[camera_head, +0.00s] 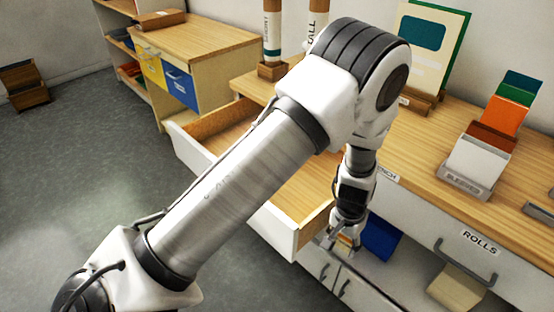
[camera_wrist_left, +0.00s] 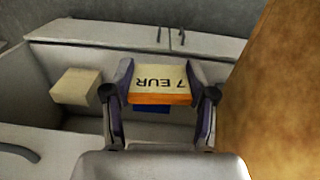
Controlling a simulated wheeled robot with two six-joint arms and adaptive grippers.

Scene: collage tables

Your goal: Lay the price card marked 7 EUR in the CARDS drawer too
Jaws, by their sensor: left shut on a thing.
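My left gripper (camera_head: 342,240) is shut on the 7 EUR price card, a cream block with an orange edge. In the left wrist view the card (camera_wrist_left: 160,84) sits between both fingers, its lettering upside down. In the head view the gripper hangs beside the near right corner of an open drawer (camera_head: 275,230) with a wooden inside and white front. No CARDS label shows on this drawer, and my arm hides much of its inside. My right gripper is not in view.
The worktop holds a SLEEVES holder (camera_head: 468,178) and upright tubes (camera_head: 272,35). A wooden surface fills the wrist view's right side.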

